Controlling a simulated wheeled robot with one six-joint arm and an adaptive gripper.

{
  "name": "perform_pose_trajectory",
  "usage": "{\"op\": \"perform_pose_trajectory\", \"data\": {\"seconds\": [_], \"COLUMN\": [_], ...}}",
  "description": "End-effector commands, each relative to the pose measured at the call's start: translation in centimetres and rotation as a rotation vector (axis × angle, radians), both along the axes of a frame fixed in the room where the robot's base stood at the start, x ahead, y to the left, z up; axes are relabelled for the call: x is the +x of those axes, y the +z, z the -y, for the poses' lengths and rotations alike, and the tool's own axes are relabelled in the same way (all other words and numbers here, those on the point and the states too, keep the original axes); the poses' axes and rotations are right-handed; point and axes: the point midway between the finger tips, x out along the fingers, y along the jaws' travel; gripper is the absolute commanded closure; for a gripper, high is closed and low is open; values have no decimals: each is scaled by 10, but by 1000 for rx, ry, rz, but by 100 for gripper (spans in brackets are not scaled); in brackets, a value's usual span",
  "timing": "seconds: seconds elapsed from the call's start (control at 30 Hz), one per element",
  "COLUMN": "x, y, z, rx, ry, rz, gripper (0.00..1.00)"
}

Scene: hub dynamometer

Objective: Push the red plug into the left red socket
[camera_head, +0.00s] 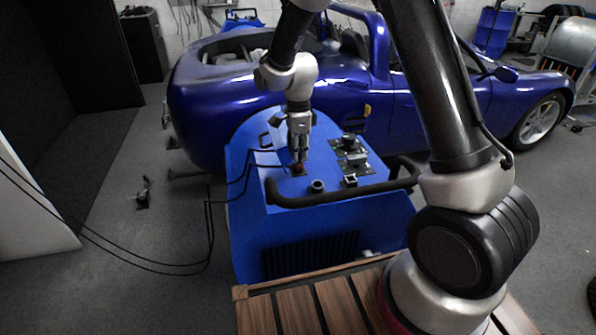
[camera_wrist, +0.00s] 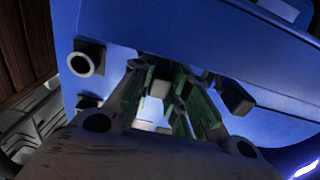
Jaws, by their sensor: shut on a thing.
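My gripper (camera_head: 298,152) points down over the top of the blue dynamometer unit (camera_head: 262,214) and is shut on the red plug (camera_head: 299,170). Only a small dark red part of the plug shows below the fingertips, close to the blue top. Black cables run to it from the left. I cannot tell a red socket apart there; the fingers and plug cover that spot. In the wrist view my fingers (camera_wrist: 165,98) reach toward the blue surface, and the plug between them is not clear. Whether the plug is touching or inside a socket cannot be told.
A dark round fitting (camera_head: 316,186) stands just right of and nearer than the plug. Metal-plated connectors (camera_head: 350,160) sit farther right. A black handle rail (camera_head: 335,194) curves along the near edge. A blue car (camera_head: 222,100) stands close behind. The cables (camera_head: 209,225) hang at the left.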

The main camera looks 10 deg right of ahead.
Motion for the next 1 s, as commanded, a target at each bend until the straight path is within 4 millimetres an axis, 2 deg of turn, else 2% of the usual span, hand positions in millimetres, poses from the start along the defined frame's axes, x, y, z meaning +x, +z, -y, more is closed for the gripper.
{"op": "perform_pose_trajectory", "data": {"seconds": [0.17,0.2,0.33,0.63,0.73,0.87,1.0], "x": [0,0,0,0,1,1,1], "y": [-1,-1,-1,0,6,28,60], "z": [0,0,0,0,0,0,0], "rx": [0,0,0,0,1,2,2], "ry": [0,0,0,0,0,0,0], "rz": [0,0,0,0,2,4,5], "gripper": [100,81,58,58,58,58,58]}}
